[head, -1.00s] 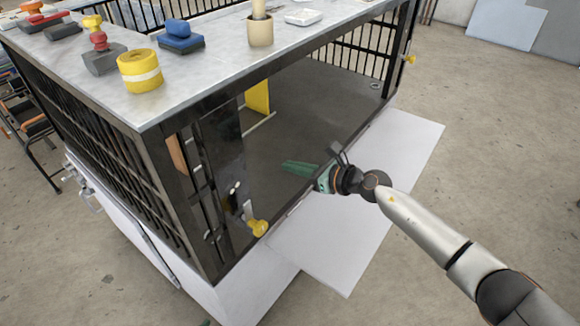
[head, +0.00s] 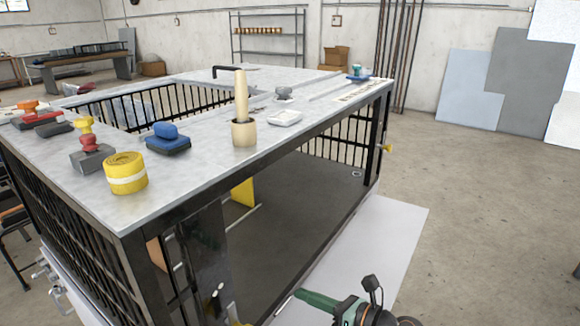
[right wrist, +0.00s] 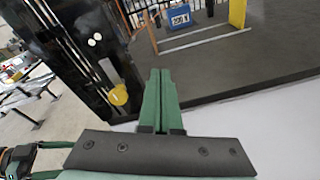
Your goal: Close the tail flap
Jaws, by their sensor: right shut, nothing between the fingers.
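The tail flap appears to be the white panel (head: 388,240) lying lowered outward along the open side of the black-framed cage bench (head: 300,170). Its pale surface also fills the lower right of the right wrist view (right wrist: 270,130). My right gripper (head: 300,297), with green fingers, is at the opening's lower edge, near the panel's inner edge. In the right wrist view its fingers (right wrist: 160,74) are together and empty, pointing toward the dark floor of the cage. Whether they touch the panel or edge cannot be told. A yellow knob (right wrist: 118,95) sits on the near corner post. My left gripper is not in view.
A yellow knob (head: 387,148) is on the far post. Concrete floor right of the panel is clear.

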